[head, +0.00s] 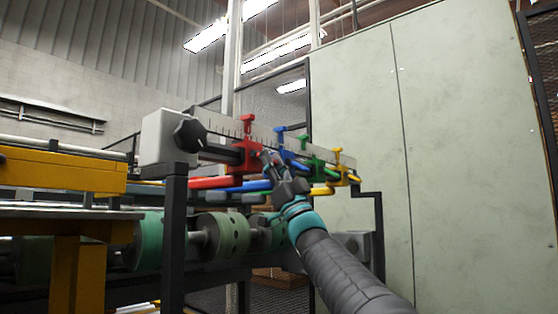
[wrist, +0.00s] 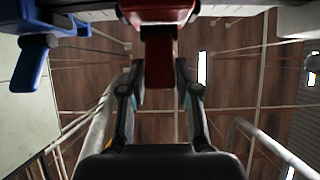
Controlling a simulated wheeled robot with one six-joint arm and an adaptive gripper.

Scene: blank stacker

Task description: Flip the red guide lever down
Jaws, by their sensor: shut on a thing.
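The red guide (head: 246,153) sits on the grey rail, with a red knob on top and a red rounded bar below to its left. My gripper (head: 266,157) reaches up to its right side. In the wrist view, the red guide lever (wrist: 158,62) hangs between the two fingers of my gripper (wrist: 159,75), which is shut on it. In the head view my gripper largely hides the lever, so its exact angle is hard to tell there.
A blue guide (head: 285,143) stands close to the right, its blue lever (wrist: 35,58) beside my gripper in the wrist view. Green (head: 314,166) and yellow (head: 340,172) guides follow. A black knob (head: 190,135) is at the rail's left end; green rollers (head: 228,235) lie below.

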